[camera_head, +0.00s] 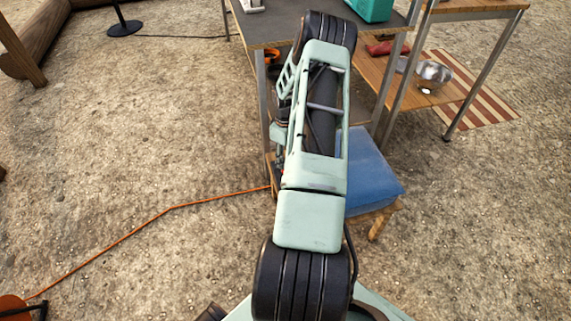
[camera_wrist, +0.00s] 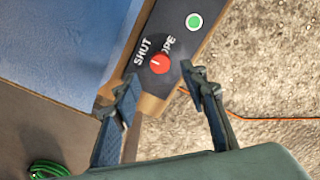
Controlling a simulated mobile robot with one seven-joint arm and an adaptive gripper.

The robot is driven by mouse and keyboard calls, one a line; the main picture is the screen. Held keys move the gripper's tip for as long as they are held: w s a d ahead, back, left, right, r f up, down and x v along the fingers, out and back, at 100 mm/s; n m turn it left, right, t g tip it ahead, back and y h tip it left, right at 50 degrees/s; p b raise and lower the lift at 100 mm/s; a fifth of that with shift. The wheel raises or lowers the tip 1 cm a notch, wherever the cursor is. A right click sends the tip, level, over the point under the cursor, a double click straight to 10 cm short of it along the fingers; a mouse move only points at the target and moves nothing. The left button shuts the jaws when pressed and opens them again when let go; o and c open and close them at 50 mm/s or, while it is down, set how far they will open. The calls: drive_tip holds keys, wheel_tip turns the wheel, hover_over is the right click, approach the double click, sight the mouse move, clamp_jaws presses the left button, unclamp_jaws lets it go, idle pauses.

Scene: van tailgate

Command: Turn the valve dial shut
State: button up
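The red valve dial (camera_wrist: 160,63) shows in the wrist view on a dark panel (camera_wrist: 176,82) with a wooden edge. The white word SHUT is on the dial's left and a partly covered word, OPE, on its right. A short pale mark is on the dial; I cannot tell exactly where it points. My gripper (camera_wrist: 162,83) is open, its two fingers spread, with nothing between them. The dial appears just beyond the fingertips, between them in the picture and apart from them.
A green round light or button (camera_wrist: 194,21) sits on the panel. A blue cushion (camera_head: 366,176) lies on a wooden stool beside my arm. A dark-topped table (camera_head: 272,22) stands behind. An orange cable (camera_head: 150,218) crosses the gravel. A green coil (camera_wrist: 47,170) shows lower left. Open gravel lies left.

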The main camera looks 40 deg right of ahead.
wheel_tip(320, 180, up, 7)
drive_tip(key=shift+f, duration=0.15)
idle(0.6)
